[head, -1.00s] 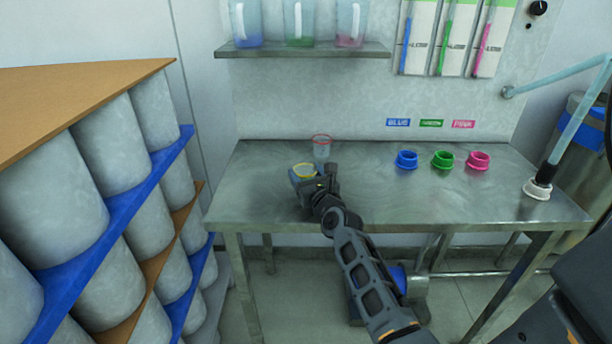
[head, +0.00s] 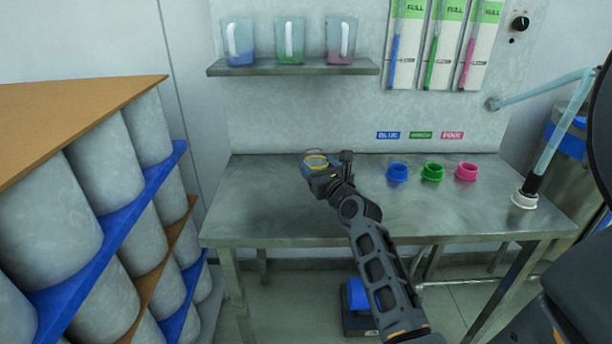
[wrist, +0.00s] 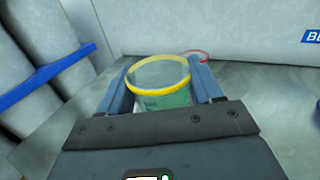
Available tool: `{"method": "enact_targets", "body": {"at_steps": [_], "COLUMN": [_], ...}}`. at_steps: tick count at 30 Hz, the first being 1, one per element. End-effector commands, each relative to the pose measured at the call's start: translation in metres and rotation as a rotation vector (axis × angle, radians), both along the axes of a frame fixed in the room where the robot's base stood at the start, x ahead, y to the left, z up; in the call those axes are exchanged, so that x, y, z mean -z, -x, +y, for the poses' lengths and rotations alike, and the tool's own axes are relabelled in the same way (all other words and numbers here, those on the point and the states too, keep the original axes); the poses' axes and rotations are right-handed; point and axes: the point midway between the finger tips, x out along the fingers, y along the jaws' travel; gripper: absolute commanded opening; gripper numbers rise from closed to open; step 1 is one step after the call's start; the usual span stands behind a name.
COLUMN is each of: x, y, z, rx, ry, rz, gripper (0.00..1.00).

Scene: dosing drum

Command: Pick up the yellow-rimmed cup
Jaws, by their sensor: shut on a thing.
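The yellow-rimmed cup (wrist: 158,93) is clear with a greenish lower part. It sits upright between the two blue fingers of my gripper (wrist: 160,95), which is shut on it. In the head view the cup's yellow rim (head: 316,161) shows just beyond my gripper (head: 318,170), over the back left of the metal table. My gripper hides the cup's lower part there, so I cannot tell whether it is clear of the table.
A red-rimmed cup (head: 313,151) stands right behind, mostly hidden; its rim also shows in the wrist view (wrist: 197,56). Several jugs stand on the shelf (head: 290,68).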

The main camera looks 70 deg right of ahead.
Motion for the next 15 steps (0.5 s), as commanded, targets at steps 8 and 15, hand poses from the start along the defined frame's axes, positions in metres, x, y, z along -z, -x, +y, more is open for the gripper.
{"method": "enact_targets", "body": {"at_steps": [8,15], "x": [-0.017,-0.029], "y": [0.024,0.040], "z": [-0.015,-0.024], "rx": [0.002,0.001], "ry": [0.001,0.001], "rz": [0.000,0.000], "gripper": [0.34,0.34]}}
